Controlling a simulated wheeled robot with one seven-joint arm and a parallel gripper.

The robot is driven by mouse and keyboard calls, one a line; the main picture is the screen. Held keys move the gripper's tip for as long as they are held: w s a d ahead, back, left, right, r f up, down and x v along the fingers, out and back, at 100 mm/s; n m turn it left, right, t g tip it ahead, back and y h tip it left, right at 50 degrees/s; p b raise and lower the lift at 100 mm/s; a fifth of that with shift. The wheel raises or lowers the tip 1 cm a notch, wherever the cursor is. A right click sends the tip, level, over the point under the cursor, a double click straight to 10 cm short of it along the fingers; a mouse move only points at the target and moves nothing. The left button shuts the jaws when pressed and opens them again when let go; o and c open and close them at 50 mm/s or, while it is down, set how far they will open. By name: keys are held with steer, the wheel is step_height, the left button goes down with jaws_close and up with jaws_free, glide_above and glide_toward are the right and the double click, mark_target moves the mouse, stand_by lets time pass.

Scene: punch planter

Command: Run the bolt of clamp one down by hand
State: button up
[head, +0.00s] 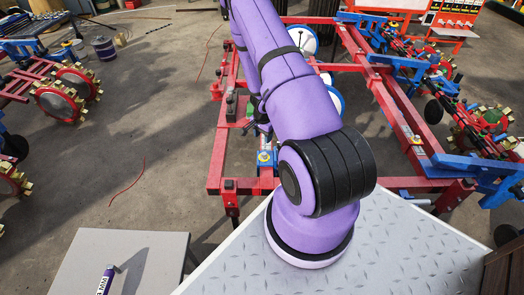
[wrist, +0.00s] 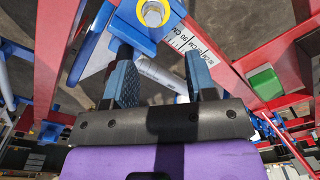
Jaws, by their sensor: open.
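In the wrist view, a bolt head or nut with a yellow ring (wrist: 153,12) sits on a blue clamp bracket (wrist: 128,26) at the top edge. Whether this is clamp one I cannot tell. My gripper (wrist: 159,68) is open, its two dark blue fingers apart, below the bolt in the picture and not around it. A pale grey cylinder shows between and beyond the fingers; I see no contact. My arm hides most of the gripper there.
A ruler strip (wrist: 190,42) marked in cm lies along a red bar beside the bracket. A green block (wrist: 264,82) is at right. Red frame bars (head: 385,95) surround the arm. A grey table (head: 125,250) with a purple marker (head: 105,280) stands front left.

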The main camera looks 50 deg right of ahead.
mark_target(263, 153)
steer(key=shift+n, duration=0.4)
steer(key=f, duration=1)
steer(key=shift+s+a+f, duration=0.25)
steer(key=shift+s+a, duration=0.05)
steer(key=shift+s, duration=0.1)
steer(key=c, duration=0.9)
steer(key=shift+m, duration=0.4)
steer(key=m, duration=0.5)
steer(key=shift+w+m, duration=0.15)
steer(key=shift+m, duration=0.15)
steer(key=m, duration=0.6)
steer(key=shift+w, duration=0.1)
